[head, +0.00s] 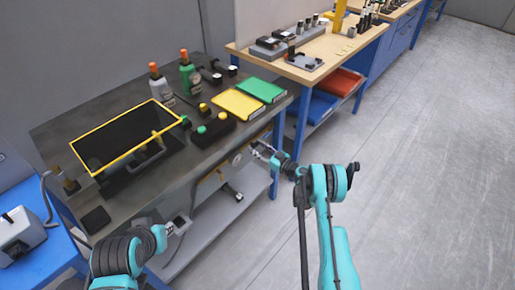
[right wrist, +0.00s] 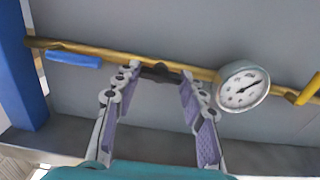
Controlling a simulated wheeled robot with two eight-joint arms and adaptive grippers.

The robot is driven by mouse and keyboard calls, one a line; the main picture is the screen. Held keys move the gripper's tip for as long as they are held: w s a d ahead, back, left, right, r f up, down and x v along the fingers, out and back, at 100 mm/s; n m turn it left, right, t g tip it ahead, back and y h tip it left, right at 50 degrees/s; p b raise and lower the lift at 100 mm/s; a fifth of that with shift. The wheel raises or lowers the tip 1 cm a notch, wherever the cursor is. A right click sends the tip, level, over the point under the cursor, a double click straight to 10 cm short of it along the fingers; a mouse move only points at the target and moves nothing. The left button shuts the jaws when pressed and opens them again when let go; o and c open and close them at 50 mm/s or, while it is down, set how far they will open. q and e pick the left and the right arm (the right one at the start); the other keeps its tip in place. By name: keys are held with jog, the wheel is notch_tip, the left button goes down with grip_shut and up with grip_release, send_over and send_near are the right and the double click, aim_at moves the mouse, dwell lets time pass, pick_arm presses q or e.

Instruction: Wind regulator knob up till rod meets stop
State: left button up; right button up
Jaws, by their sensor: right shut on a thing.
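The regulator knob (right wrist: 160,73) is a dark part on the brass pipe, between my right fingertips in the right wrist view. My right gripper (right wrist: 160,80) is shut on it, one finger on each side. In the head view my right gripper (head: 257,148) is small, under the front edge of the dark bench, and the knob is hidden there. I cannot make out the rod or the stop. My left gripper (head: 178,225) is low in front of the bench, away from the pipe; its jaws are too small to read.
A round white gauge (right wrist: 243,86) sits on the pipe (right wrist: 205,73) right of the knob. A blue lever (right wrist: 74,59) is at the left and a yellow one (right wrist: 308,91) at the right. A blue bench leg (right wrist: 22,70) stands at far left. Open floor (head: 420,160) lies to the right.

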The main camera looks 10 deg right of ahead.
jog(key=shift+m, duration=0.3)
jog(key=m, duration=0.4)
jog(key=shift+w+m, duration=0.1)
jog(key=shift+m, duration=2)
jog(key=o, duration=1.2)
jog(key=shift+c, duration=0.2)
jog(key=v, duration=1.2)
